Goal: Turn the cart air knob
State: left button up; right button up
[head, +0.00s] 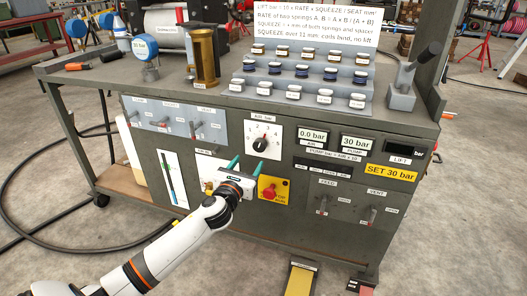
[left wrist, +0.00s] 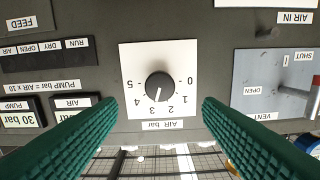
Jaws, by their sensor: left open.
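The AIR bar knob (head: 259,144) is a round black dial on a white plate numbered 0 to 5, on the cart's front panel. In the left wrist view the knob (left wrist: 159,86) appears upside down, and its white pointer line lies near 2 and 3. My left gripper (head: 247,165) is open, its green fingers pointing at the panel just below the knob in the head view. In the wrist view the fingertips (left wrist: 159,104) stand wide on either side of the knob, apart from it. My right gripper is not in view.
A red stop button on a yellow plate (head: 272,188) sits close beside the gripper. Toggle levers (head: 198,129) are left of the knob; a vent lever (head: 373,213) is lower right.

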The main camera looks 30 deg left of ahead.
aim_at(258, 148)
pick_arm(q)
jog(key=b+x, duration=0.1)
jog(key=x, duration=0.7)
jog(key=shift+d, duration=0.1)
jog(key=shift+w+a+f+b, duration=0.1)
jog(key=shift+w+a+b, duration=0.1)
jog(key=shift+w+b, duration=0.25)
jog(key=shift+x, duration=0.95)
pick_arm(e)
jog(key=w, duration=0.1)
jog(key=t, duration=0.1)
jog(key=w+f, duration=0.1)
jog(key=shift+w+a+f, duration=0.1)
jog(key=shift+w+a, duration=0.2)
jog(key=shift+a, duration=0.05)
